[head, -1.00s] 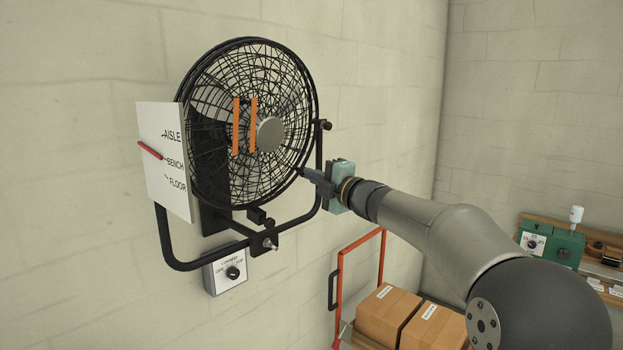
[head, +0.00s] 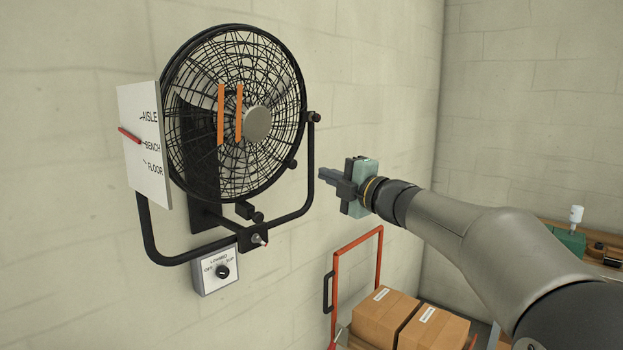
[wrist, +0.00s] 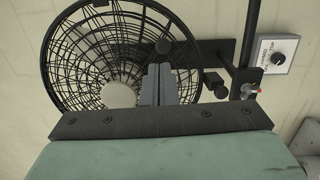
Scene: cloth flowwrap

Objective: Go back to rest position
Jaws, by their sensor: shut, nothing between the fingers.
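My gripper (head: 322,174) is shut and empty, in free air just right of the wall fan's (head: 205,150) black bracket in the head view. A gap shows between its tips and the bracket. In the wrist view my gripper's closed fingers (wrist: 158,85) stand in front of the fan cage (wrist: 75,50) and cover part of it. The fan has a round wire cage, a grey hub (head: 257,123) and two upright orange strips (head: 221,115). A knob (head: 293,164) sits on the lower right of the cage rim.
A white board (head: 145,165) with AISLE, BENCH and FLOOR marks has a red pointer near BENCH. A dial box (head: 217,271) is on the wall below the fan. Cardboard boxes (head: 385,312) lie below by a red frame (head: 335,285). A green device (head: 568,240) stands at right.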

